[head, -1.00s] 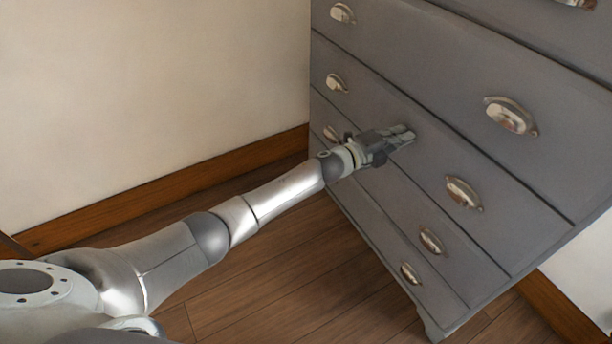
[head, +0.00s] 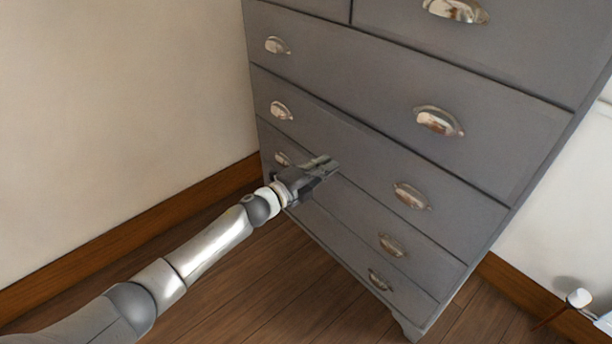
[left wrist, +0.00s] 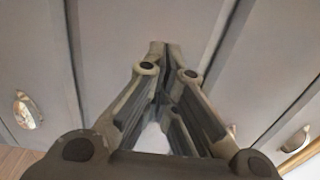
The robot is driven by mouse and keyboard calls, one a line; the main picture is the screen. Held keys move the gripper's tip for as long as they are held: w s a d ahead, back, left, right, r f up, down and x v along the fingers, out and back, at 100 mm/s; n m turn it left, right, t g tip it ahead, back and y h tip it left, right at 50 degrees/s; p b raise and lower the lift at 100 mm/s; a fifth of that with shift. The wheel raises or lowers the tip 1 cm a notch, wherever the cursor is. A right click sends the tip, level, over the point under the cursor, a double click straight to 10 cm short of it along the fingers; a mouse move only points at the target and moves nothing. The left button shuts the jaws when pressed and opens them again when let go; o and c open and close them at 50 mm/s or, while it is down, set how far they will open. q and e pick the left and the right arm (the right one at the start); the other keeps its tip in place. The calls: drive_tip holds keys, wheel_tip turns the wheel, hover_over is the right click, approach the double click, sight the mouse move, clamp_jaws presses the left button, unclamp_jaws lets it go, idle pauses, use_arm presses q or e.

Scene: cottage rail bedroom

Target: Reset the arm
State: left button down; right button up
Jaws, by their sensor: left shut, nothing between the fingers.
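My left arm reaches in from the lower left of the head view. My left gripper (head: 326,166) is shut and empty, in front of the lower drawers of a grey chest of drawers (head: 340,150). It is clear of the metal cup handles. In the left wrist view the fingers of the left gripper (left wrist: 158,48) meet at their tips, with the grey drawer fronts (left wrist: 110,40) behind them. I cannot tell how far the tips are from the drawer front. The right gripper is out of view.
The chest's drawers look closed, with handles such as the upper one (head: 439,121) sticking out. A cream wall (head: 110,110) with a brown skirting board (head: 130,235) is at left. Bare wooden floor (head: 270,295) lies in front. A small white object (head: 579,298) is at lower right.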

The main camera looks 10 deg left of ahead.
use_arm(q)
drive_tip(key=s+a+f+n+g+y, duration=0.1)
drive_tip(key=s+a+f+n+y, duration=0.45)
drive_tip(key=s+f+n, duration=0.35)
drive_tip(key=s+a+f+n+g+y, duration=0.2)
drive_tip(key=s+a+f+n+y, duration=0.2)
drive_tip(key=s+a+f+n, duration=0.55)
drive_tip(key=s+d+f+n+g+y, duration=0.15)
drive_tip(key=s+f+g, duration=0.35)
drive_tip(key=s+f, duration=0.75)
drive_tip(key=s+a+f+n+g+p, duration=0.1)
drive_tip(key=s+f+g+p, duration=0.1)
drive_tip(key=s+p, duration=0.6)
drive_tip(key=s+a+f+n+g+p, duration=0.2)
drive_tip(key=s+p, duration=0.7)
drive_tip(key=s, duration=1.3)
drive_tip(key=shift+s+f+g, duration=0.25)
drive_tip(key=shift+f+g, duration=0.3)
drive_tip(key=shift+g, duration=0.05)
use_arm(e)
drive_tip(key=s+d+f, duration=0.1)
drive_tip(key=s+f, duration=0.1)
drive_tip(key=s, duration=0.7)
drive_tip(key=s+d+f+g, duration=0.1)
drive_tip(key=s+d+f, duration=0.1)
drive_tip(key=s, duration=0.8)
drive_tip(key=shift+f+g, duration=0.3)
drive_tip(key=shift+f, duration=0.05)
